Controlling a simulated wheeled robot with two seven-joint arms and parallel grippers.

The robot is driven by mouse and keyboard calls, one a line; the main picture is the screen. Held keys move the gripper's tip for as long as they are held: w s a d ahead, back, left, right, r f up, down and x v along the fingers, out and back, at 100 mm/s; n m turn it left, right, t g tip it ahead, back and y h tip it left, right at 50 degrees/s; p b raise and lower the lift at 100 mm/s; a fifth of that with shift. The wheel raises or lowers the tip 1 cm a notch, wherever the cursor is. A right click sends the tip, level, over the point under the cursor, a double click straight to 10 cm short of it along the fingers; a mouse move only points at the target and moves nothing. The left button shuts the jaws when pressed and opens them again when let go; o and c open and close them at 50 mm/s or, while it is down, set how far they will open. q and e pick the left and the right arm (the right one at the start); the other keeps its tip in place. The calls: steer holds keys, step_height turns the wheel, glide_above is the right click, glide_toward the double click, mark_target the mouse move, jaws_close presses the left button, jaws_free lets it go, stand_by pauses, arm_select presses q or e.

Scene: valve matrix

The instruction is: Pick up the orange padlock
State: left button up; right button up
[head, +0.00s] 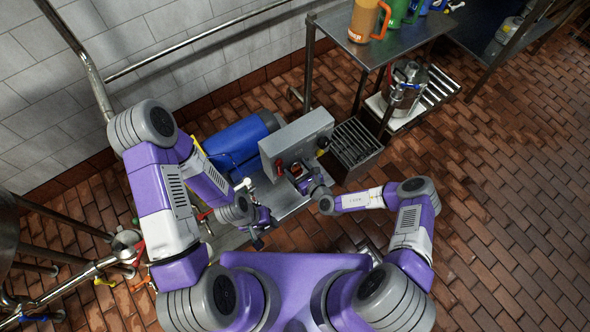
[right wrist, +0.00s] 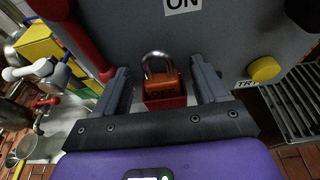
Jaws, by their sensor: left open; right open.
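The orange padlock (right wrist: 162,86) with its silver shackle shows in the right wrist view. It is upright at a small red holder (right wrist: 165,102) in front of the grey panel (right wrist: 190,45). My right gripper (right wrist: 165,88) is open, with one finger on each side of the padlock and visible gaps between. In the head view my right gripper (head: 292,172) is at the front of the grey box (head: 297,138), and the padlock is too small to make out clearly. My left gripper (head: 262,222) is open and empty, lower and to the left of the box, away from the padlock.
A yellow knob (right wrist: 264,69) is on the panel, right of my right gripper. A red curved bar (right wrist: 85,42) is to its left. A blue drum (head: 235,140) lies behind the box, and a grated stand (head: 355,145) is to its right. Open brick floor lies farther right.

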steer(key=c, duration=1.2)
